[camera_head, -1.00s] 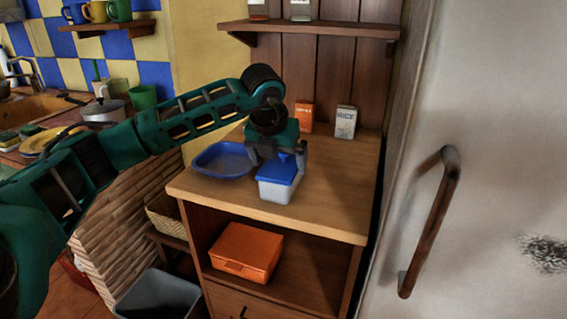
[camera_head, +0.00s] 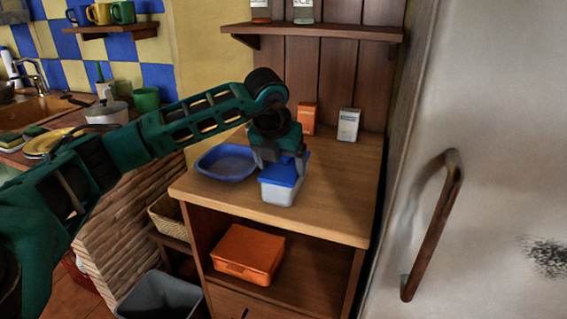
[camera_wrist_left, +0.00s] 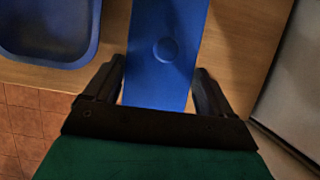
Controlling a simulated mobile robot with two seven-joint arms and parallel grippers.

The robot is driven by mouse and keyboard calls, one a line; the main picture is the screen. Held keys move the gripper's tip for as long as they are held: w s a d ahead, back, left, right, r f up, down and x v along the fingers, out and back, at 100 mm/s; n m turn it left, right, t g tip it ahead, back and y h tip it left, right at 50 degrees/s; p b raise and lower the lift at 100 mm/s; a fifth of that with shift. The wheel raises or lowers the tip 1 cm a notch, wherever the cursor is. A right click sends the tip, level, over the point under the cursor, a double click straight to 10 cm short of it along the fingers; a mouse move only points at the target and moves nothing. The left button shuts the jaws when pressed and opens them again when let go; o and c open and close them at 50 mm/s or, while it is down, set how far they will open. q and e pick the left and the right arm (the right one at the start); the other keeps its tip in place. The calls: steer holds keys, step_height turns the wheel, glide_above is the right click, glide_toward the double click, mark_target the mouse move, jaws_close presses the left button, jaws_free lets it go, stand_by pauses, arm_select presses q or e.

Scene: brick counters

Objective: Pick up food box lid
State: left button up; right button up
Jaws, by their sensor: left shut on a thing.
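The food box (camera_head: 279,193) has a whitish, see-through body and stands near the front edge of the wooden counter. Its blue lid (camera_head: 283,176) lies on top of the body. My left gripper (camera_head: 279,166) points down from above, with its fingers at the lid. In the left wrist view the lid (camera_wrist_left: 162,50) fills the space between the two fingers, and a round mark shows on its top. The left gripper is shut on the lid. Whether the lid is apart from the body cannot be told. My right gripper is not in view.
A blue tray (camera_head: 227,162) sits just left of the food box. An orange carton (camera_head: 307,118) and a white carton (camera_head: 348,124) stand at the back. An orange box (camera_head: 248,254) is on the shelf below. The counter's right side is clear.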

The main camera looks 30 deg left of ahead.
arm_select(q)
step_height(320, 180, up, 19)
steer(key=p, duration=0.3)
glide_above(280, 171)
step_height(280, 171, down, 12)
steer(key=shift+f+p, duration=0.1)
steer(key=shift+p, duration=0.3)
steer(key=shift+f+b, duration=0.5)
steer(key=shift+f, duration=0.15)
step_height(280, 171, down, 3)
steer(key=b, duration=0.2)
steer(key=shift+b, duration=0.3)
steer(key=shift+f+b, duration=0.4)
steer(key=shift+f, duration=0.35)
steer(key=shift+w+f, duration=0.1)
steer(key=shift+f, duration=0.15)
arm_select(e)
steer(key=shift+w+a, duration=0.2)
